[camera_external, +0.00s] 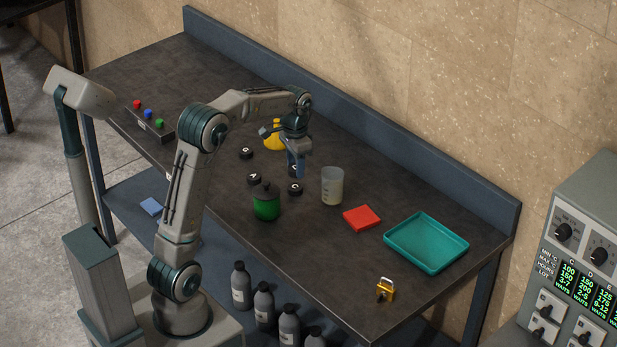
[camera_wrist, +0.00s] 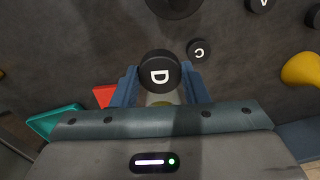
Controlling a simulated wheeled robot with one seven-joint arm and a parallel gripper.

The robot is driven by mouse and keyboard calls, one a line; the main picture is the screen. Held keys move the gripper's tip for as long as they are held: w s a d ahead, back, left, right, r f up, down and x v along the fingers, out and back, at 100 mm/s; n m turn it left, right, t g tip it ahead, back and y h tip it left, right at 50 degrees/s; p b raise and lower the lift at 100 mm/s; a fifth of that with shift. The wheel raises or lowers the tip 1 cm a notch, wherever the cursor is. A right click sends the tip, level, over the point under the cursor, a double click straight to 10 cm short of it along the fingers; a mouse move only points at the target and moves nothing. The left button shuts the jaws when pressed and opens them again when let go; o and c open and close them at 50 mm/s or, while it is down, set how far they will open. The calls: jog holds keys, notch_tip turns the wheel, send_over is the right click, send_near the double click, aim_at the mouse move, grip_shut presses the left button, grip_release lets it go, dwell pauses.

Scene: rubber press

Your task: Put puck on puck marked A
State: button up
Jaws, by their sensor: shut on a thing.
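My gripper (camera_external: 296,167) is shut on a black puck marked D (camera_wrist: 158,72), which sits between the blue fingers in the wrist view. In the external view the held puck (camera_external: 292,171) is partly hidden by the fingers. It appears above the table, close to a black puck (camera_external: 295,189) that reads C in the wrist view (camera_wrist: 199,51). The puck marked A (camera_external: 254,179) lies on the table left of that one, behind the green jar. In the wrist view puck A (camera_wrist: 259,4) is cut by the top edge, with nothing seen on it.
Another black puck (camera_external: 246,153) lies farther back. A green jar with black lid (camera_external: 266,206) stands close in front of the pucks. A beaker (camera_external: 332,186), red square (camera_external: 362,218) and teal tray (camera_external: 403,230) are to the right. A yellow object (camera_external: 273,139) lies behind my gripper.

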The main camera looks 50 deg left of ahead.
jog(key=s+a+n, duration=0.2)
jog(key=a+n, duration=0.1)
jog(key=a, duration=0.4)
jog(key=p, duration=0.2)
send_over(254, 175)
notch_tip(254, 175, down, 7)
jog(key=shift+s+r, duration=0.1)
jog(key=shift+r, duration=0.1)
jog(key=shift+f+p, duration=0.4)
jog(key=shift+f, duration=1.6)
jog(key=shift+f, duration=0.1)
jog(key=o, duration=1)
jog(key=shift+f, duration=0.1)
jog(key=shift+c, duration=0.2)
